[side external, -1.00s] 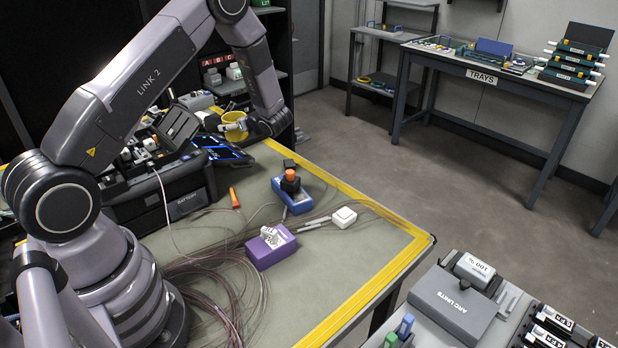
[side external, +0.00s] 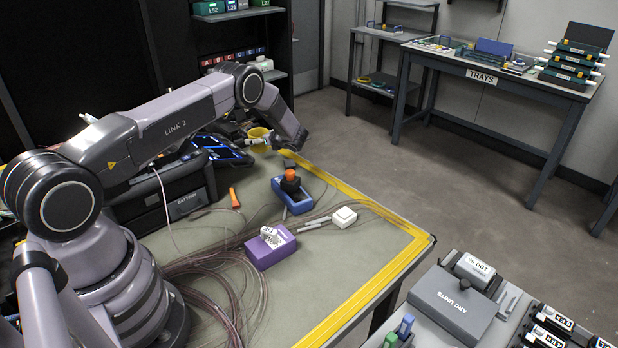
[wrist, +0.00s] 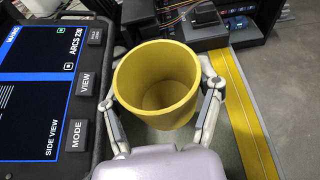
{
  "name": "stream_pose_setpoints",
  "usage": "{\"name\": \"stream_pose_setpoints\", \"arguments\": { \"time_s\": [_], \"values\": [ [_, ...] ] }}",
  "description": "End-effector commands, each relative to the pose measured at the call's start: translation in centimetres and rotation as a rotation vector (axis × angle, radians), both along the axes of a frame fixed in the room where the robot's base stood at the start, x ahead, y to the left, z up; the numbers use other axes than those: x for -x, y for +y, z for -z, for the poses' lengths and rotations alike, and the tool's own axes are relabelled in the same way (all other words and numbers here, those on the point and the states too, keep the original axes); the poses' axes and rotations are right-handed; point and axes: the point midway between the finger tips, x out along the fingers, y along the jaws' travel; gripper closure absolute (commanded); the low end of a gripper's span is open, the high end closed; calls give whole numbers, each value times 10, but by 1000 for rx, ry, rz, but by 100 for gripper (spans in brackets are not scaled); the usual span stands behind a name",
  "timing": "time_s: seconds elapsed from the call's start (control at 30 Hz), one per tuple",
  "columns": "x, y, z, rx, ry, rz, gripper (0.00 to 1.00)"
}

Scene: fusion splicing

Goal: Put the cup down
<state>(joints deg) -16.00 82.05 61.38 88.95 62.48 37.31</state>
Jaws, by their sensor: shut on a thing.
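The yellow cup (wrist: 157,85) is upright and empty in the wrist view, with its open mouth toward the camera. My gripper (wrist: 160,100) is shut on the cup, one finger on each side of its wall. In the side external view the cup (side external: 259,138) shows small and partly hidden behind my wrist, near the far end of the green-grey work table (side external: 330,262). My gripper (side external: 259,145) is mostly hidden there. I cannot tell whether the cup's base touches the table.
A splicer with a lit screen (side external: 222,150) stands close left of the cup; its screen and buttons (wrist: 75,135) fill the wrist view's left. Yellow tape (side external: 360,203) marks the table edge.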

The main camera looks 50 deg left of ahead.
Motion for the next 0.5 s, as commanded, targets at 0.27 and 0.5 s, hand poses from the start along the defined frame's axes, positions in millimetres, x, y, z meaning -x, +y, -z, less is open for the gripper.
{"name": "stream_pose_setpoints", "arguments": {
  "time_s": [0.27, 0.5],
  "values": [
    [-3, 3, 30, 1, 1, 0, 75],
    [-4, 3, 36, 1, -1, 1, 75]
  ]
}}
